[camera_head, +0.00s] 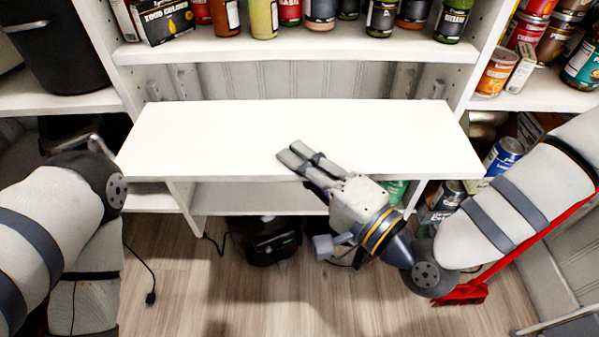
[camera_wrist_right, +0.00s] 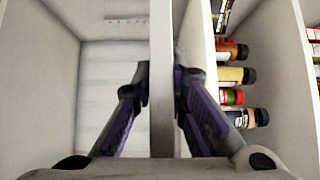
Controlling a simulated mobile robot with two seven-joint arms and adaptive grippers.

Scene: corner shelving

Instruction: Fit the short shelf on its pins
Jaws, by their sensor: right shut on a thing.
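The short shelf (camera_head: 230,135) is a plain white board, roughly level, in the middle bay below the stocked upper shelf. My right gripper (camera_head: 296,160) is shut on its front edge, right of the middle. In the right wrist view the board (camera_wrist_right: 162,70) shows edge-on between the two fingers. The shelf's ends lie close to the bay's uprights and overlap them in the head view. Its pins are hidden, so I cannot tell whether it touches them. My left arm is at the left; only a small grey piece, perhaps its gripper, shows beside the shelf's left end.
The upper shelf (camera_head: 300,45) holds jars and a box. Cans (camera_head: 497,70) stand on the right-hand shelves. A lower white shelf (camera_head: 255,198) lies beneath the board. A black appliance (camera_head: 265,240) sits on the wooden floor, and a red broom (camera_head: 465,292) leans at the right.

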